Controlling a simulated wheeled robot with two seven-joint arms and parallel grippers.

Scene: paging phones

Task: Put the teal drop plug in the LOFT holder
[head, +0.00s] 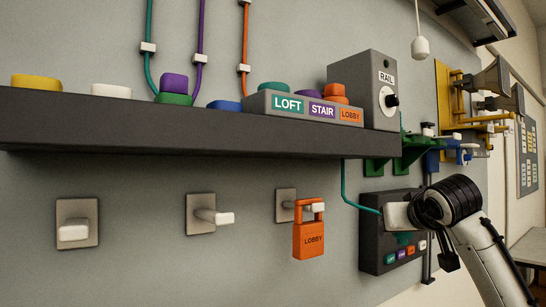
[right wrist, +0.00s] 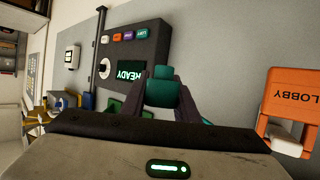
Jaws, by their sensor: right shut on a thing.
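The grey holder block (head: 300,113) stands on the shelf with LOFT (head: 287,104), STAIR and LOBBY labels. A teal rounded piece (head: 273,86) shows above LOFT, a purple one above STAIR and orange ones above LOBBY. My right gripper (head: 397,216) is in front of the dark panel box below the shelf. In the right wrist view its fingers (right wrist: 163,100) are shut on a teal plug (right wrist: 162,92). In the head view the plug is mostly hidden by the gripper. My left gripper is not in view.
The dark shelf (head: 180,128) spans the wall. An orange LOBBY tag (head: 309,240) hangs on a right peg; two other pegs are empty. The box (right wrist: 135,45) has a READY screen and coloured buttons. A RAIL box (head: 365,90) stands beside the holder block. A teal cord runs down to the gripper.

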